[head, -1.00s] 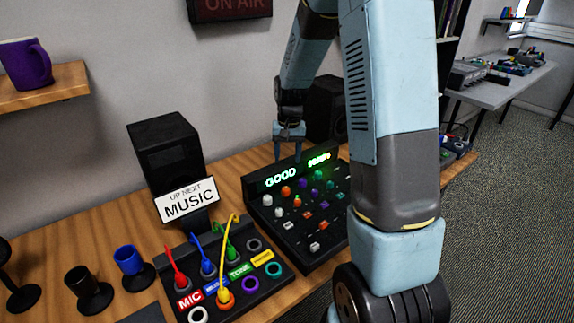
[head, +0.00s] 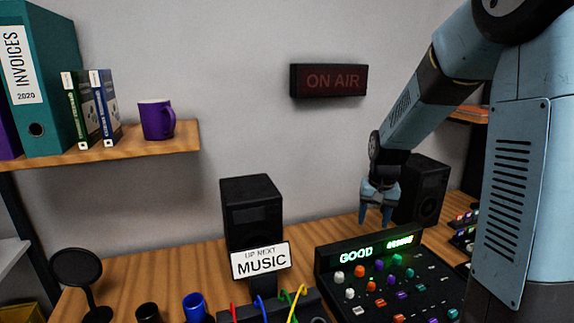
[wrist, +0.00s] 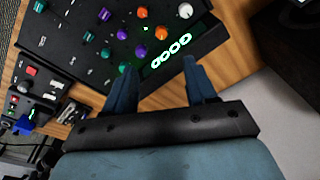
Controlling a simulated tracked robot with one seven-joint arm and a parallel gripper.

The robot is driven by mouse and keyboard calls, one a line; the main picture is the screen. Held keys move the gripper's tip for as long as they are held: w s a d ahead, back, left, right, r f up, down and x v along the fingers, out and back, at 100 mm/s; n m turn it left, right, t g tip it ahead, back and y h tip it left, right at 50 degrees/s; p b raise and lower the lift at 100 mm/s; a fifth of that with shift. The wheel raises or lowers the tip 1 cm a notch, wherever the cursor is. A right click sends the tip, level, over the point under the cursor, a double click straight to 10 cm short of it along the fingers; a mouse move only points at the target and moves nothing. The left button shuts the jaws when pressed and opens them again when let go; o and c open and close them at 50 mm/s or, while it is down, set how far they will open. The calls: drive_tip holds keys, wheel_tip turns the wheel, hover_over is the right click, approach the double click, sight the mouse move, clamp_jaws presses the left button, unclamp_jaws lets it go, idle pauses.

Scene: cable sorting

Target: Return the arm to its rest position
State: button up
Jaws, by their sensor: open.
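My gripper (head: 376,213) is open and empty, with its fingers pointing down above the desk behind the mixer. In the wrist view my gripper (wrist: 160,85) shows two blue fingers apart with nothing between them. The mixer (head: 335,265) has coloured knobs and a lit display (head: 376,248) reading GOOD; the rest of the display is hard to read. The mixer also shows in the wrist view (wrist: 80,45), beyond the fingertips. My arm reaches in from the right and hides part of the mixer's right side.
A black speaker (head: 425,192) stands just right of my gripper. Another black box (head: 250,210) stands behind the MUSIC sign (head: 261,262). Cables (head: 300,300) rise from a panel at the bottom edge. The ON AIR sign (head: 330,80) and a shelf (head: 150,145) with a purple mug (head: 157,120) are on the wall.

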drive_tip(key=s+r+n+t, duration=0.1)
drive_tip(key=s+r, duration=0.4)
drive_tip(key=s, duration=0.3)
drive_tip(key=s+a+r+n+t, duration=0.1)
drive_tip(key=s+r+t, duration=0.1)
drive_tip(key=s+r, duration=0.3)
drive_tip(key=s+r+t, duration=0.1)
drive_tip(key=s+r, duration=0.4)
drive_tip(key=s, duration=0.6)
drive_tip(key=shift+s+a+r+n, duration=0.15)
drive_tip(key=shift+s+r+n, duration=0.05)
drive_tip(key=shift+n, duration=0.2)
idle(0.9)
